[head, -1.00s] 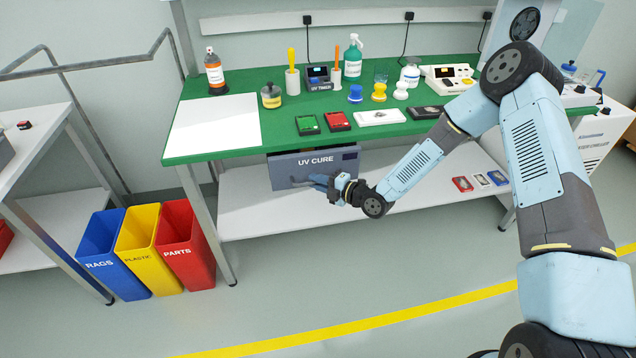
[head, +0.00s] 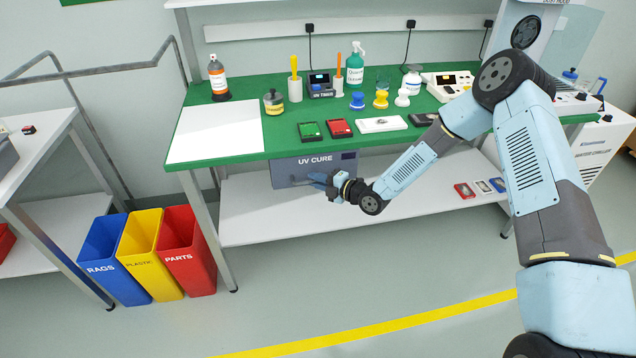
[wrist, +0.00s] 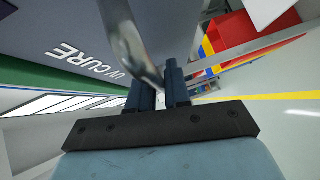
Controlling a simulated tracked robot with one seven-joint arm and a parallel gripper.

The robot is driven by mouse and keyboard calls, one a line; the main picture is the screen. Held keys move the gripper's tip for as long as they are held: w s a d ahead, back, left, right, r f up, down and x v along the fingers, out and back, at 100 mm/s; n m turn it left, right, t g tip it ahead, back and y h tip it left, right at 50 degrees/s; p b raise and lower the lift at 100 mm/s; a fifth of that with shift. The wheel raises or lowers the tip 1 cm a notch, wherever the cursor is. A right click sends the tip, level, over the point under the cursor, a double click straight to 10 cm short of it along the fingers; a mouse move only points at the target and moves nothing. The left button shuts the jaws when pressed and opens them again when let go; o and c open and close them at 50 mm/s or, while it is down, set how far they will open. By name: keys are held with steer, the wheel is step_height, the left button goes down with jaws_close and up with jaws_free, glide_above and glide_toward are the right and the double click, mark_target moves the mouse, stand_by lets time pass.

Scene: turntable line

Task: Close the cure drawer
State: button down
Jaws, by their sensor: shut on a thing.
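The grey-blue cure drawer (head: 340,165), marked UV CURE, hangs under the green workbench. Its front faces me, and the bench top hides its upper edge. My gripper (head: 318,182) is at the lower middle of that front, its blue fingers shut on the drawer's metal handle. In the wrist view the handle (wrist: 130,45) runs down to the fingers of my gripper (wrist: 158,92), beside the lettered drawer front (wrist: 75,25). How far the drawer stands out cannot be told exactly.
The green bench top (head: 215,161) carries bottles, tools and small devices above the drawer. A white lower shelf (head: 270,225) lies below, with small cards at its right. Blue, yellow and red bins (head: 195,255) stand left. The floor in front is clear.

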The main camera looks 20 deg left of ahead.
steer(key=c, duration=1.2)
jaws_free()
steer(key=shift+w+a+f, duration=0.1)
steer(key=shift+w, duration=0.05)
steer(key=v, duration=1.4)
